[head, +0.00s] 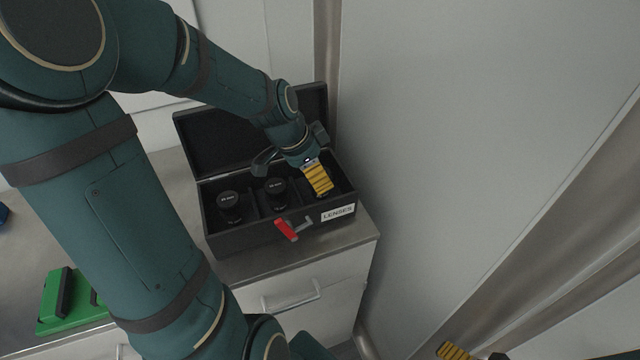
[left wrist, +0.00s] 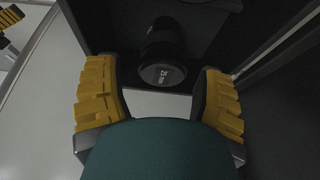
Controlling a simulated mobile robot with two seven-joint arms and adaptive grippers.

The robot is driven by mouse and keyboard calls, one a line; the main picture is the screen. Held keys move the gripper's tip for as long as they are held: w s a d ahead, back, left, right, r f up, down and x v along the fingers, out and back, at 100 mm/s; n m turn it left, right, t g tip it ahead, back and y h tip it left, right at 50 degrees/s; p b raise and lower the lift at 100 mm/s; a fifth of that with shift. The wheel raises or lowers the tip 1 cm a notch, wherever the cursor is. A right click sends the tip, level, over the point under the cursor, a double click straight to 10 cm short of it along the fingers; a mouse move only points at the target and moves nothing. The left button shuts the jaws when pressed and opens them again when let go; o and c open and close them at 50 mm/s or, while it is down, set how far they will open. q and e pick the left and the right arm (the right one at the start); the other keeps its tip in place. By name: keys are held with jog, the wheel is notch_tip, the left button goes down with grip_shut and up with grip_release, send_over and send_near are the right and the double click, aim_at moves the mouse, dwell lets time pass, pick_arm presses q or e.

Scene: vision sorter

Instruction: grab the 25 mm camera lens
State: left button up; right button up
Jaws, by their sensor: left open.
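The 25 mm lens (left wrist: 163,73) is a black cylinder in the left wrist view, with "25 mm" printed in white on its cap. It stands in the right compartment of the black lens case (head: 237,241). My left gripper (head: 318,178) is above that compartment and open, its yellow-padded fingers on either side of the lens in the left wrist view, with gaps visible. In the head view, the gripper hides most of this lens. Only a bit of my right gripper (head: 455,351) shows at the head view's bottom edge; its opening cannot be judged.
Two other black lenses stand in the left (head: 230,204) and middle (head: 275,190) compartments. The case lid (head: 215,140) is open at the back. A red latch (head: 286,229) is at the front. A wall (head: 440,130) rises close on the right. A green object (head: 55,302) lies at left.

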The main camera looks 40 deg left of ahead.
aim_at(313, 193)
pick_arm(q)
jog(key=b+x, duration=0.1)
jog(key=x, duration=0.4)
jog(key=shift+a+f, duration=0.1)
jog(key=shift+a, duration=0.1)
jog(key=c, duration=1.1)
